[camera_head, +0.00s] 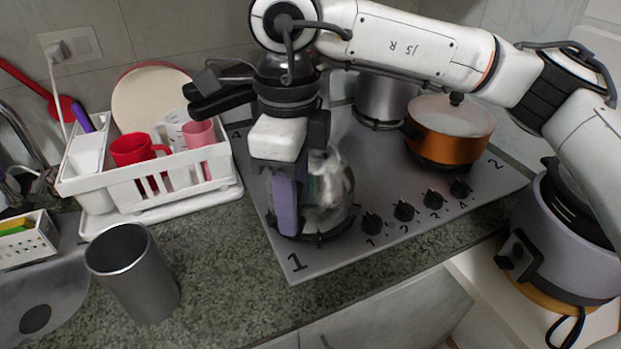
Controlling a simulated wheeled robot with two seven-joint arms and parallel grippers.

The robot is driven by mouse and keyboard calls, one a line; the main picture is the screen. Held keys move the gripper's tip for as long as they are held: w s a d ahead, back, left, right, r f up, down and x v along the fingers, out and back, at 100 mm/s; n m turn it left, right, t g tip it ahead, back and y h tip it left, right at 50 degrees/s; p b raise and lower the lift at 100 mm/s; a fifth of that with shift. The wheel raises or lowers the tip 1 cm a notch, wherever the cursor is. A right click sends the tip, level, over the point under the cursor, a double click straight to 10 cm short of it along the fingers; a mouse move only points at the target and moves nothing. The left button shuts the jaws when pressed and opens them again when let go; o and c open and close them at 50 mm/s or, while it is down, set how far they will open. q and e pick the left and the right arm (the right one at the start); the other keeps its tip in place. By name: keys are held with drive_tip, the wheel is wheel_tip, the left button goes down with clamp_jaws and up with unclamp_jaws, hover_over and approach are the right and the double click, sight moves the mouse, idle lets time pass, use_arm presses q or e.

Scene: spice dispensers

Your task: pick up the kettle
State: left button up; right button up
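The kettle (329,187), with a shiny, see-through-looking body, stands on the front left burner of the hob, marked 1. My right gripper (288,165) reaches down from above at the kettle's left side, and hides its top and part of that side. An upright purple part (285,205), which looks like the kettle's handle, shows just below the gripper. The fingertips are not clear, so I cannot tell whether they touch or close on it. My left gripper is not in view.
An orange pot (449,130) and a steel pot (385,97) stand on the back of the hob (385,215). A white dish rack (160,187) with cups is to the left. A grey cup (133,275) stands front left. A cooker (560,240) is at right.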

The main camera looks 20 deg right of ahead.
wheel_tip(320, 180, down, 2)
clamp_jaws()
idle(0.3)
idle(1.2)
drive_tip(key=shift+w+r, duration=0.1)
drive_tip(key=shift+w, duration=0.05)
